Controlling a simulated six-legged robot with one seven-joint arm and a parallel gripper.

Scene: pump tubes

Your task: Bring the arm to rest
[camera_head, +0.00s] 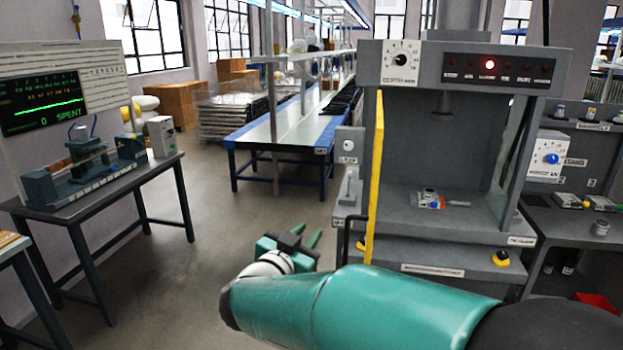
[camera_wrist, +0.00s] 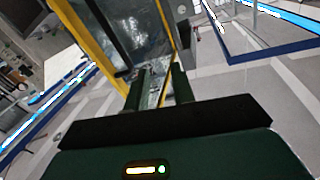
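My gripper (camera_head: 306,234) is in front of my green arm in the head view, over the open floor left of the grey machine (camera_head: 470,213). Its two green fingers stand apart with nothing between them. The wrist view shows the same gripper (camera_wrist: 158,82) with a clear gap between the fingers. Behind them in that view is a yellow-edged panel (camera_wrist: 92,45). My arm's green link crosses the bottom of the head view and hides part of the floor and the machine's base.
A yellow upright panel (camera_head: 374,180) stands at the machine's left edge, close to my gripper. A small device (camera_head: 430,199) lies inside the machine's bay. A dark table (camera_head: 95,185) with instruments is at the left. The floor (camera_head: 170,280) between is clear.

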